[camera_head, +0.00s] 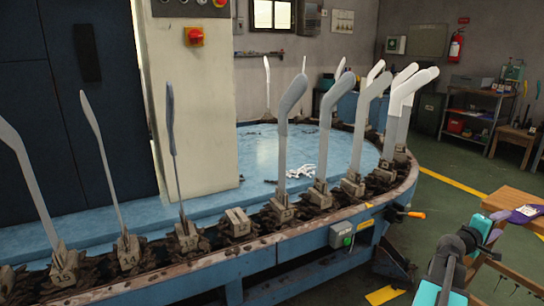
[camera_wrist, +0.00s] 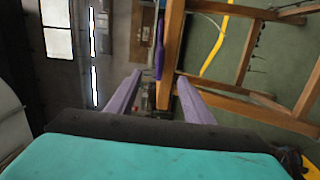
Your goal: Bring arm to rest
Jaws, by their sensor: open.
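My gripper (camera_head: 499,225) is at the lower right of the head view, beside a wooden bench. In the wrist view its two purple-grey fingers (camera_wrist: 160,77) stand apart with nothing between them. My teal and black arm (camera_head: 445,270) reaches up from the bottom edge. A dark purple sock-like item (camera_head: 525,214) lies on the bench just past the gripper. A purple strip, probably the same item, shows in the wrist view (camera_wrist: 159,50).
The wooden bench (camera_head: 510,200) is close to my gripper. A shelf (camera_head: 470,115) stands behind. Green floor (camera_head: 445,215) lies between.

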